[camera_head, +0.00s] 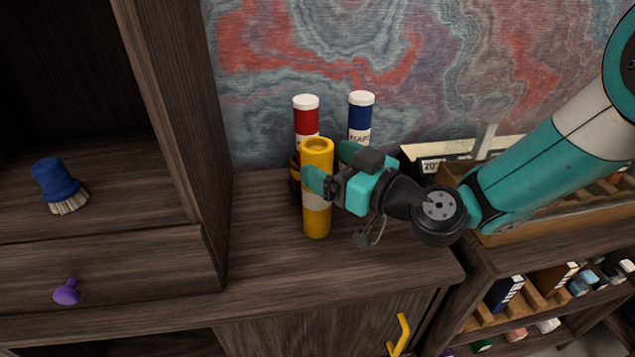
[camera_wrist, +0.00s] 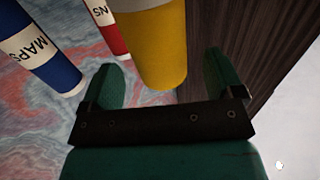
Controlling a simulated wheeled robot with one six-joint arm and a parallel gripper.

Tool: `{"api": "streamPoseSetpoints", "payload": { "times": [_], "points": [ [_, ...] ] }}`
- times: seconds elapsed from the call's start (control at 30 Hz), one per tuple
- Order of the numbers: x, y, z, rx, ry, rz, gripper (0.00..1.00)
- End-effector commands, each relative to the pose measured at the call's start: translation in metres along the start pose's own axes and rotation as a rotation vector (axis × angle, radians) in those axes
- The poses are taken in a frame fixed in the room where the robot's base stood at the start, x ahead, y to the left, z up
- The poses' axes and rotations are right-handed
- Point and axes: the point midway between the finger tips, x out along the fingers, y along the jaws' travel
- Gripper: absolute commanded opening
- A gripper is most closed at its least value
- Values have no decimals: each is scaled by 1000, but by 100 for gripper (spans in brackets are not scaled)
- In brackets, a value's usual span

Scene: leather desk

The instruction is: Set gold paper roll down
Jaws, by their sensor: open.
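The gold paper roll (camera_head: 317,222) is a yellow tube with a pale band around its middle. It stands upright, and its lower end appears to rest on the wooden desk top (camera_head: 262,245). My gripper (camera_head: 331,166) is open at the roll's upper half, reaching in from the right. In the wrist view the gold roll (camera_wrist: 158,45) lies between the two spread green fingers (camera_wrist: 163,76), with visible gaps on both sides. Part of the roll's band is hidden behind a finger in the head view.
A red roll (camera_head: 306,118) and a blue roll (camera_head: 360,112) with white caps stand close behind; a dark holder (camera_head: 294,180) partly shows there. A cabinet wall (camera_head: 180,130) rises on the left. A wooden tray (camera_head: 520,232) lies right. The front desk top is clear.

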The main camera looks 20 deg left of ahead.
Motion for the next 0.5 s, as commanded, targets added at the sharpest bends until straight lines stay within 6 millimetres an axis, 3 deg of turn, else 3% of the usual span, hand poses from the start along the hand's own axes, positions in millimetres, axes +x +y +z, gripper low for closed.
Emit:
{"api": "streamPoseSetpoints", "payload": {
  "times": [0.2,0.47,0.5],
  "points": [
    [29,-1,-2,-1,0,-2,87],
    [32,0,0,0,0,0,87],
    [32,0,0,0,0,0,80]
  ]
}}
